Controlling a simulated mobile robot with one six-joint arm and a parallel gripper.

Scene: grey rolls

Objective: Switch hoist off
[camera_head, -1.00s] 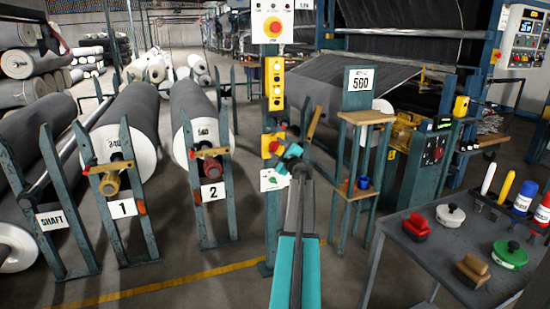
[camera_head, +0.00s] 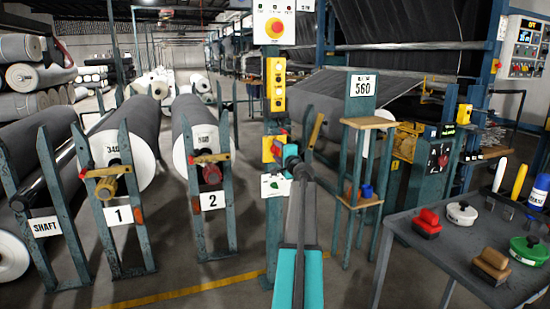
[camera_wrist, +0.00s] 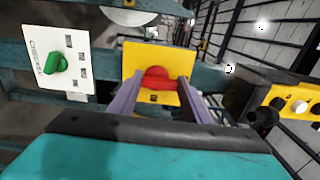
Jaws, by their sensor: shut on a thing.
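A yellow switch plate (camera_wrist: 135,62) with a red rotary knob (camera_wrist: 157,80) is ahead of my gripper (camera_wrist: 152,88) in the wrist view. My two purple-grey fingers are shut on the knob, one at each side. The knob's handle lies across the picture between them. The plate also shows on a teal post in the head view (camera_head: 267,148), partly behind my gripper (camera_head: 287,142). I cannot read the plate's marking, and the knob is mostly hidden in the head view.
A white plate (camera_wrist: 72,78) with a green knob (camera_wrist: 56,62) sits beside the yellow plate. A yellow push-button box (camera_head: 277,85) and a red stop button (camera_head: 275,28) are higher on the post. A narrow stand (camera_head: 360,122) and tool table (camera_head: 400,228) stand to the right.

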